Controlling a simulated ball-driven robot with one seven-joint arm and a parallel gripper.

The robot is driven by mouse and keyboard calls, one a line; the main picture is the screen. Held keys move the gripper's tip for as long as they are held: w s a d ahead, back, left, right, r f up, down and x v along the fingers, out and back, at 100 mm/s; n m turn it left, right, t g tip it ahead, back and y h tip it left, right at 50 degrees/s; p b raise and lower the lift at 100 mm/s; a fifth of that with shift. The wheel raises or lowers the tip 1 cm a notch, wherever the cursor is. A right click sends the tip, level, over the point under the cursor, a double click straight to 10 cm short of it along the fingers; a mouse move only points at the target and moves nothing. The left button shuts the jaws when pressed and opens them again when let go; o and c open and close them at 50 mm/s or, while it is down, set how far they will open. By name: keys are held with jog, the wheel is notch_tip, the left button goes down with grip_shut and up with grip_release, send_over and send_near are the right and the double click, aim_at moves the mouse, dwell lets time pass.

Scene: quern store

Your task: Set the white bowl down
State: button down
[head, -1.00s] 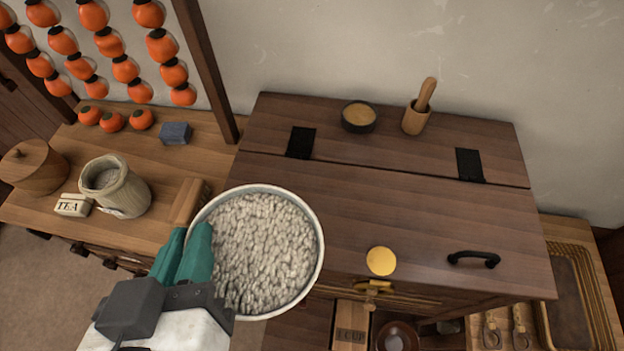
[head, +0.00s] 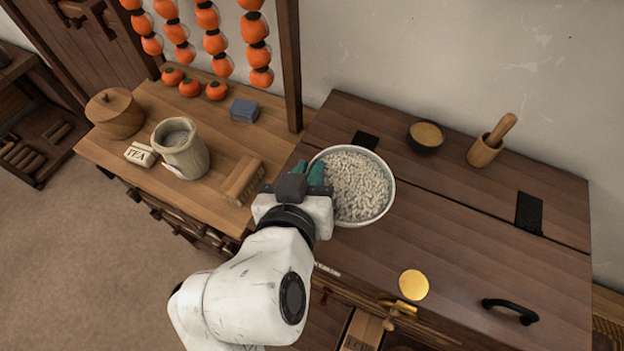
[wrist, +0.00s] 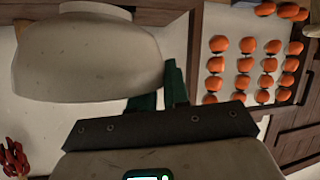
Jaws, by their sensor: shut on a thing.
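The white bowl (head: 389,201), full of pale grains, is over the left part of the dark wooden chest top (head: 450,240) in the head view. My gripper (head: 318,180) is shut on the bowl's left rim, with its green fingers at the edge. In the wrist view the bowl (wrist: 85,62) fills the upper left, its outer side and foot showing, and the green fingers (wrist: 160,90) meet its rim. The bowl looks level in the head view. I cannot tell whether its foot touches the chest top.
A small dark bowl (head: 426,137) and a mortar with pestle (head: 487,149) stand at the back of the chest. A yellow disc (head: 414,284) and black handle (head: 510,310) are near its front. A wooden brush-like block (head: 243,181) lies left of my gripper. The chest's middle is clear.

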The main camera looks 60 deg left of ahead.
jog(key=shift+w+a+f+p, duration=0.1)
jog(key=shift+w+f+p, duration=0.1)
jog(key=shift+f, duration=0.8)
jog(key=shift+w+a+f+p, duration=0.1)
jog(key=shift+w+f+p, duration=0.05)
jog(key=shift+f, duration=0.85)
jog(key=c, duration=1.1)
grip_release()
jog(key=shift+d, duration=0.1)
jog(key=b+v, duration=0.1)
jog(key=v, duration=1.1)
